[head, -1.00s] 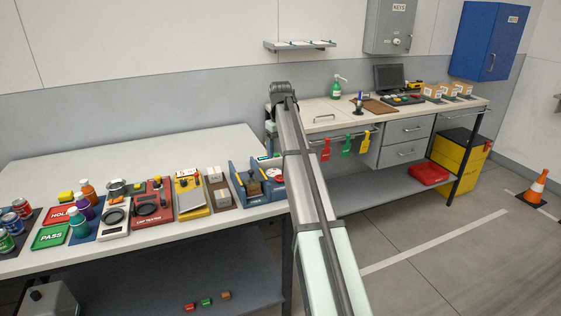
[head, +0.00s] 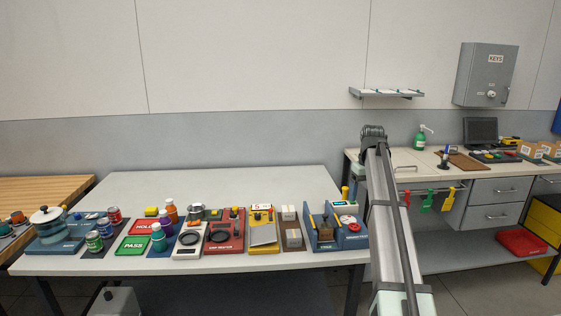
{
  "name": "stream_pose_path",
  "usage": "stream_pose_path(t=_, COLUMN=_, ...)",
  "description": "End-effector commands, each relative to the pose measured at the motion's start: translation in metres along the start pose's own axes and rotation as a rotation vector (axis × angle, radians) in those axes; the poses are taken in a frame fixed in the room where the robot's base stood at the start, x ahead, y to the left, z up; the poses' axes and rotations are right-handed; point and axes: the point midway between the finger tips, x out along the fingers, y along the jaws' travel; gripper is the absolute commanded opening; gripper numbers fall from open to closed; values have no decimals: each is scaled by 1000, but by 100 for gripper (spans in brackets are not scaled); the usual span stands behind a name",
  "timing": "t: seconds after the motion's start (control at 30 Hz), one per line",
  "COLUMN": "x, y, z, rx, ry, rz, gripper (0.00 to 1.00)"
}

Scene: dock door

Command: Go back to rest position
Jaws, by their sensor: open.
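My arm (head: 385,220) rises from the bottom right of the head view to a dark joint (head: 373,134) in front of the gap between the two benches. My gripper itself does not show; whatever lies beyond that joint is hidden behind the arm. I see nothing held on the visible part of the arm.
At right are a drawer bench (head: 495,190) and a grey key cabinet (head: 487,75). A wooden bench (head: 40,190) stands at left.

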Motion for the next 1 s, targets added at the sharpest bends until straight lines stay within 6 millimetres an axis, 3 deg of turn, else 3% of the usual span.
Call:
stream_pose_path(t=0.17, x=52, y=55, z=29, rx=20, ry=96, rz=-43, gripper=76)
stream_pose_path(t=0.3, x=106, y=100, z=58, rx=46, ry=202, rz=-77, gripper=76)
stream_pose_path(t=0.43, x=158, y=119, z=79, rx=72, ry=272, rz=-99, gripper=76)
stream_pose_path(t=0.67, x=244, y=106, z=106, rx=107, ry=305, rz=-131, gripper=76)
stream_pose_path(t=1.0, x=356, y=43, z=143, rx=146, ry=233, rz=-178, gripper=76)
